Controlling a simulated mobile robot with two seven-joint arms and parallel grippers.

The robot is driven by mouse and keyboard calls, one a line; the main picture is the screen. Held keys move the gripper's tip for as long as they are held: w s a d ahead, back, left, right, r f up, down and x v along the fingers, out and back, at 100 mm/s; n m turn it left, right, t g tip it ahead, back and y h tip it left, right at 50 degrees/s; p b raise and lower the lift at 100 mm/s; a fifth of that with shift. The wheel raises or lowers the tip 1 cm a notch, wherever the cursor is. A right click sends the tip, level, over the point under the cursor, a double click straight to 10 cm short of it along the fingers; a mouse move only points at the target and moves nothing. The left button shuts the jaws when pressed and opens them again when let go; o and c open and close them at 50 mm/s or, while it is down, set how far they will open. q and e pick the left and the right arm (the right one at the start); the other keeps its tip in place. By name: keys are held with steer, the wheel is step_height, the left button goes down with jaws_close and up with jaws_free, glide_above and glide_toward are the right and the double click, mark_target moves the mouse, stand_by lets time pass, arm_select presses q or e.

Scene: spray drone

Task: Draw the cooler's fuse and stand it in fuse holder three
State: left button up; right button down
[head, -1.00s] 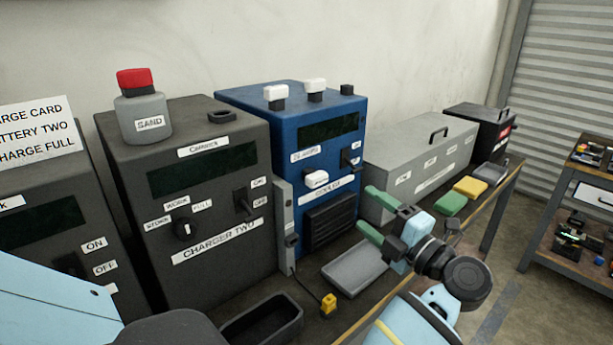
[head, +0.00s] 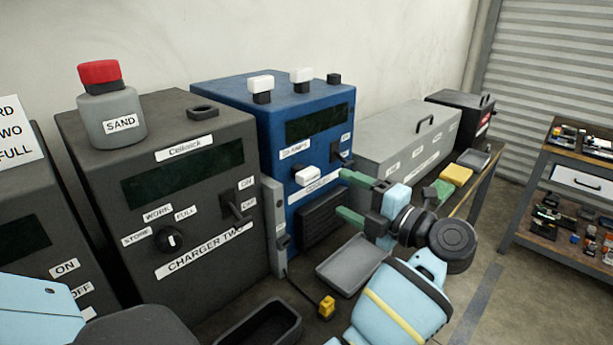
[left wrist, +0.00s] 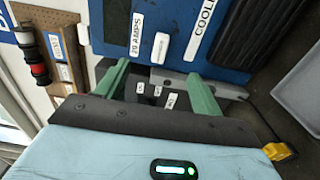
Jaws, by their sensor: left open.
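The white fuse (head: 306,176) sits in the front of the blue cooler (head: 225,92), above the cooler's name label. It also shows in the left wrist view (left wrist: 164,34), ahead of the fingers. My left gripper (head: 353,198) has its green fingers apart and empty, to the right of the fuse and not touching it. On the cooler's top, two dark holders bear white fuses (head: 261,84) (head: 301,76). A third dark holder (head: 334,78) at the right stands empty; no number is readable on it. My right gripper is not in view.
Charger two (head: 230,125) stands left of the cooler, with a sand bottle (head: 110,115) on top. A grey tray (head: 352,264) lies in front of the cooler. A grey case (head: 380,150) stands to its right. A black switch lever (head: 342,158) is near the fuse.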

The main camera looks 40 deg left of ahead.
mark_target(312, 178)
arm_select(q)
steer(key=shift+a, duration=0.15)
steer(key=a, duration=0.8)
steer(key=shift+w+a+p, duration=0.2)
steer(key=shift+w+p, duration=0.1)
steer(key=shift+p, duration=0.05)
steer(key=shift+a, duration=0.25)
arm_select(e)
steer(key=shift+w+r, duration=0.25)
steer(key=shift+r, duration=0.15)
arm_select(q)
steer(key=shift+p, duration=0.3)
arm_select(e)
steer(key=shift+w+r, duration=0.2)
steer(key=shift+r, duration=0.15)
arm_select(q)
steer(key=shift+c, duration=0.5)
jaws_close()
steer(key=shift+d, duration=0.1)
